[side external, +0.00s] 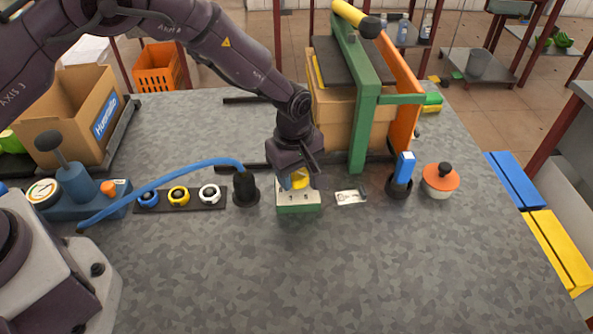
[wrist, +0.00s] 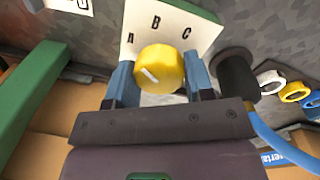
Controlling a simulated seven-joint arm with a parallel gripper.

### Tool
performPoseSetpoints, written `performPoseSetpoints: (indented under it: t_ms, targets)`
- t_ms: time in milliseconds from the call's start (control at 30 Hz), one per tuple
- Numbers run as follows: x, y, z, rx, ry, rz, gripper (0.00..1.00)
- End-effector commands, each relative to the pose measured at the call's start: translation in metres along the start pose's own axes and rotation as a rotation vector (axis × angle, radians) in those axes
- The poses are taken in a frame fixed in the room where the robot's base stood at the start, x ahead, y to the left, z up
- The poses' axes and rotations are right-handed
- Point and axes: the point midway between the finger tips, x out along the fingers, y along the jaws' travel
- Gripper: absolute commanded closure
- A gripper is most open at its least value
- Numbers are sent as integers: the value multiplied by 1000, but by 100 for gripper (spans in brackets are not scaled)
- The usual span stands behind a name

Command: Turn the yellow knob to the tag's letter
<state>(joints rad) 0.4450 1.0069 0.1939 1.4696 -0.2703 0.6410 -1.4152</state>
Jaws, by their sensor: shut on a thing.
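The yellow knob (wrist: 160,67) sits on a pale panel (wrist: 185,22) printed with A, B and C. A short white mark on the knob lies left of its centre, slanting towards the upper left, on the A side. My gripper (wrist: 160,80) has its blue fingers on either side of the knob and is shut on it. In the side external view my gripper (side external: 297,181) points down over the small green-sided box (side external: 298,208), mostly hiding the knob. A white tag (side external: 350,197) lies right of the box; its letter is cut off in the wrist view (wrist: 70,4).
A black cylinder (side external: 245,188) with a blue hose stands left of the box. A rack of blue, yellow and white rings (side external: 180,197) is further left. A blue-handled item (side external: 402,174) and an orange-lidded pot (side external: 440,180) stand right. The front table is clear.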

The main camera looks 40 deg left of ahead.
Motion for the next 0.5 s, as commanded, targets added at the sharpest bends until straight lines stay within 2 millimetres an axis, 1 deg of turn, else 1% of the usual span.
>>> performPoseSetpoints:
  t_ms: [500]
  targets:
    - [-1, 0, 0, 492, -26, 2, 76]
